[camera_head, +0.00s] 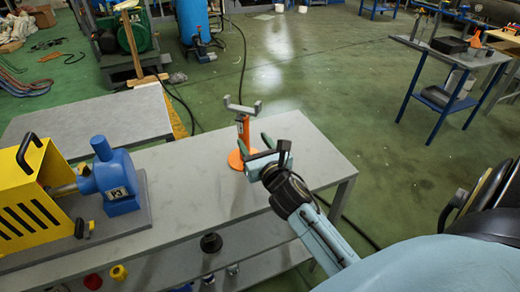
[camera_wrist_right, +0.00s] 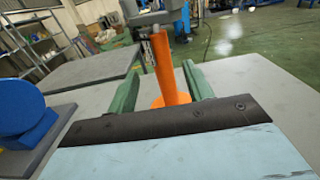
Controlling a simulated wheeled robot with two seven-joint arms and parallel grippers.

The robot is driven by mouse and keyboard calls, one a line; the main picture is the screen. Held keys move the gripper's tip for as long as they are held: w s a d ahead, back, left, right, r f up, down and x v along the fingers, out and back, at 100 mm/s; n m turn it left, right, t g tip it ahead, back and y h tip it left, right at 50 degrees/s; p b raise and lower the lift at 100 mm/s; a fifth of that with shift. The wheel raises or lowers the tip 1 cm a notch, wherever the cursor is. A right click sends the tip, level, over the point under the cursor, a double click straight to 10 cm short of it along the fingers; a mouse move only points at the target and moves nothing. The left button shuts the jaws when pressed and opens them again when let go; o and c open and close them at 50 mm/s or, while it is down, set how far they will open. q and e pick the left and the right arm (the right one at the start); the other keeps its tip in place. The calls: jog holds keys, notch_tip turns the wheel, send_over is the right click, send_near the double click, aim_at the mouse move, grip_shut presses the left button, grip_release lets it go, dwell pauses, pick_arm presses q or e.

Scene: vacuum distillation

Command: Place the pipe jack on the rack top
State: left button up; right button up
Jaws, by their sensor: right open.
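The pipe jack (camera_head: 245,131) stands upright on the grey bench top (camera_head: 205,180), towards its far edge. It has an orange post and round base and a grey forked head. In the right wrist view the orange post (camera_wrist_right: 165,68) rises between my green fingers, with its head cut off at the top. My right gripper (camera_head: 256,146) is open and low beside the jack's post. Its fingers (camera_wrist_right: 161,80) flank the post with gaps showing; I cannot tell how deep the post sits between them. No separate rack is clearly identifiable. My left gripper is not in view.
A yellow and blue pump (camera_head: 120,178) on a dark base takes up the bench's left side. Another grey table top (camera_head: 90,122) is behind it. A lower shelf (camera_head: 255,235) holds small parts. A blue-legged table (camera_head: 455,60) stands far right. Bench space between pump and jack is clear.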

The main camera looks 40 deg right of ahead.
jog(key=shift+v, duration=1.85)
